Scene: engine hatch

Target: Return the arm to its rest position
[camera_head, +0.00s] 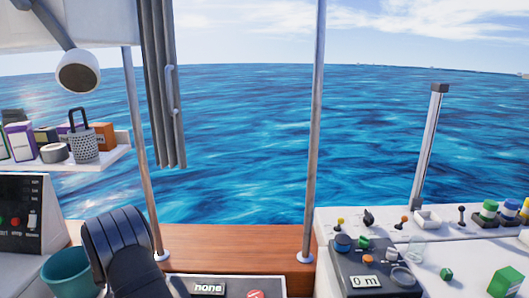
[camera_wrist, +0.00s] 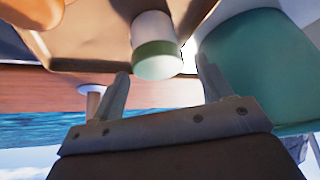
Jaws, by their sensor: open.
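My gripper (camera_wrist: 163,68) shows in the wrist view with its two grey fingers spread apart and nothing held between them. A white cylinder with a green end (camera_wrist: 157,50) appears just beyond the fingertips, roughly in line with the gap. I cannot tell how far away it is. It lies against a tan tray-like surface (camera_wrist: 90,35). In the head view a dark part of my arm (camera_head: 122,250) rises at the lower left; the gripper itself is not visible there.
A teal bucket (camera_head: 68,272) stands left of my arm and fills the right of the wrist view (camera_wrist: 260,65). A shelf (camera_head: 112,158) with boxes and a basket is above left. A white console (camera_head: 450,250) with knobs and jars is at right. Poles (camera_head: 316,130) rise from the wooden ledge (camera_head: 235,259).

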